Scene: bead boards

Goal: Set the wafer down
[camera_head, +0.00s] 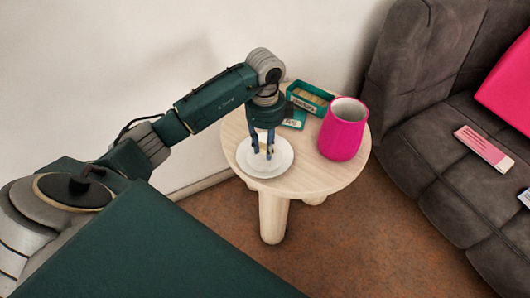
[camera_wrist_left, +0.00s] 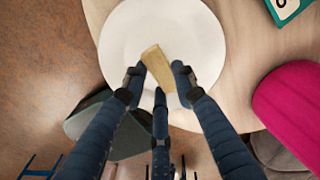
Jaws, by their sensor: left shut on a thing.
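My left gripper (camera_head: 263,151) points down over a white plate (camera_head: 246,164) on the round wooden table. In the left wrist view the gripper (camera_wrist_left: 158,88) has its fingers closed around a tan wafer (camera_wrist_left: 156,67). The wafer appears over the plate (camera_wrist_left: 125,40); I cannot tell whether it touches it. In the head view the wafer is mostly hidden by the fingers. My right gripper is not in view.
The table (camera_head: 300,180) is bare in front. A grey sofa (camera_head: 420,120) is at the right.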

